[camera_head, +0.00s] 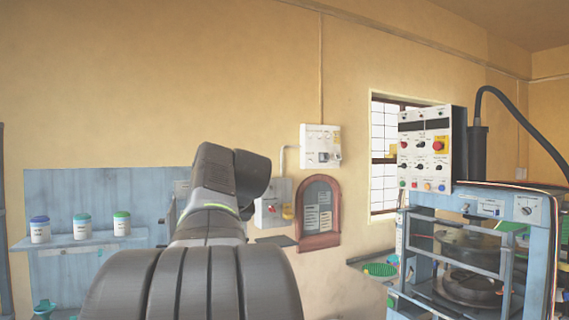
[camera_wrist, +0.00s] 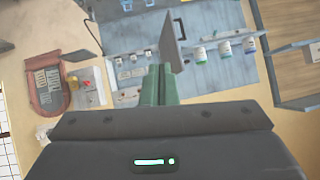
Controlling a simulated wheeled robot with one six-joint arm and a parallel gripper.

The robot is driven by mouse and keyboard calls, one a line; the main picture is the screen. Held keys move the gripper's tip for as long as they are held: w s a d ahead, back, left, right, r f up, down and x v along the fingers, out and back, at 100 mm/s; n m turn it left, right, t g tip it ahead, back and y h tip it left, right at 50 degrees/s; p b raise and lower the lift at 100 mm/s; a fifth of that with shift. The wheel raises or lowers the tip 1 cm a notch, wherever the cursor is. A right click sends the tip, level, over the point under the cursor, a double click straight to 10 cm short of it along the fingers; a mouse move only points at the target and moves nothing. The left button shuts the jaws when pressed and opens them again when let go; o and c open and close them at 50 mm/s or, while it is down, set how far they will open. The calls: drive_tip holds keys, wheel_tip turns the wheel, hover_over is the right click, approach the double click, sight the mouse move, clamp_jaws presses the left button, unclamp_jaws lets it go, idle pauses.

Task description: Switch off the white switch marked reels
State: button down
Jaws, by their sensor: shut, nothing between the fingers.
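A white switch box (camera_head: 320,146) hangs on the wall in the head view, with small controls on its face. Other candidates sit on the white control panel (camera_head: 425,150) of the press at the right, which carries several knobs and coloured buttons. No lettering is readable, so I cannot tell which switch is marked reels. My gripper (camera_wrist: 160,72) shows in the wrist view with its two greenish fingers together, empty and apart from everything. In the head view my arm hides it.
A grey box with a red button (camera_head: 268,208) sits below the switch box, beside a red-framed arched board (camera_head: 318,212). It also shows in the wrist view (camera_wrist: 86,82). A blue shelf (camera_head: 80,242) with several jars is at the left. The blue press (camera_head: 535,240) stands at the right.

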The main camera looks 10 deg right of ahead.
drive_tip(key=a+r+n+t+y+p, duration=0.2)
drive_tip(key=a+r, duration=0.1)
drive_tip(key=r, duration=1.4)
drive_tip(key=w+a+r+n+t+y+p, duration=0.1)
drive_tip(key=a+r+n+t+y+p, duration=0.1)
drive_tip(key=r, duration=1.5)
drive_tip(key=a+y+p, duration=0.1)
drive_tip(key=a, duration=0.1)
drive_tip(key=shift+w+a, duration=0.2)
drive_tip(key=shift+a, duration=0.1)
drive_tip(key=shift+r, duration=0.1)
